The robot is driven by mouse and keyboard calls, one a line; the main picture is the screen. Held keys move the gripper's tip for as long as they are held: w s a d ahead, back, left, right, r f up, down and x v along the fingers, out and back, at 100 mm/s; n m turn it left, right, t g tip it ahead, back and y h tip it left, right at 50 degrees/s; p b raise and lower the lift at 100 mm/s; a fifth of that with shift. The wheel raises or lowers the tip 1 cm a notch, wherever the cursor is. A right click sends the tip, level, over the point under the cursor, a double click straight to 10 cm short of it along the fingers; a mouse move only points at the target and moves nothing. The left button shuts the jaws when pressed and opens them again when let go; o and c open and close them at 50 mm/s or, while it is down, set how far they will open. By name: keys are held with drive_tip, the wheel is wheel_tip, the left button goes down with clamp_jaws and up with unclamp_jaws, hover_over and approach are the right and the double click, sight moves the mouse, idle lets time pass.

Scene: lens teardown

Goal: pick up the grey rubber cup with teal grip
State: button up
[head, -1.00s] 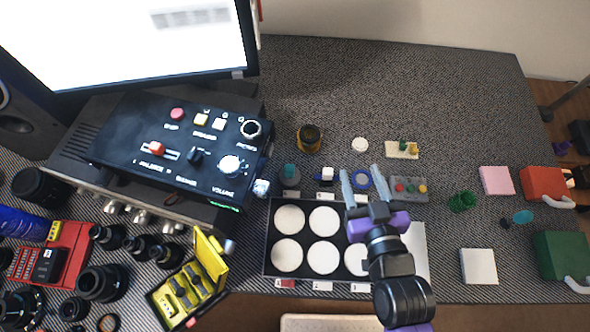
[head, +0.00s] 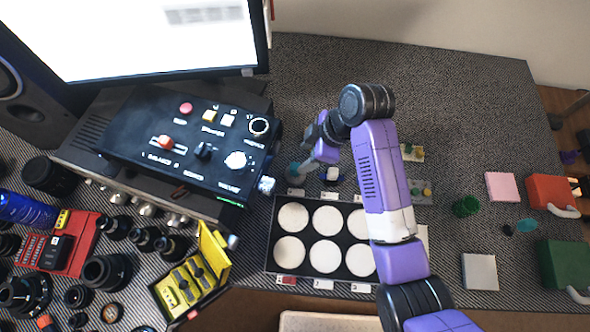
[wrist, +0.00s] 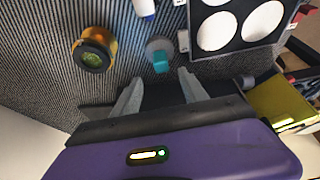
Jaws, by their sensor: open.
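The grey rubber cup with teal grip (wrist: 158,48) stands on the dark woven mat near the middle of the wrist view, its teal part facing my gripper. In the head view the cup (head: 293,169) shows partly, just left of my gripper (head: 304,168). In the wrist view my gripper (wrist: 160,82) is open and empty. Its two fingers point toward the cup, with the cup just beyond the gap between their tips. I cannot tell the height of the fingertips above the mat.
An amber-ringed lens part (wrist: 92,50) stands left of the cup in the wrist view. A white-and-blue piece (wrist: 145,7) is beyond it. A black tray of white discs (head: 268,245) lies in front, and a black control box (head: 150,160) stands to the left. The mat's back is clear.

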sight(296, 166)
drive_tip(key=p+x, duration=0.1)
drive_tip(key=x, duration=0.6)
drive_tip(key=shift+s+a+f, duration=0.1)
drive_tip(key=shift+s+f, duration=0.05)
drive_tip(key=shift+f, duration=0.25)
drive_tip(key=shift+c, duration=0.2)
clamp_jaws()
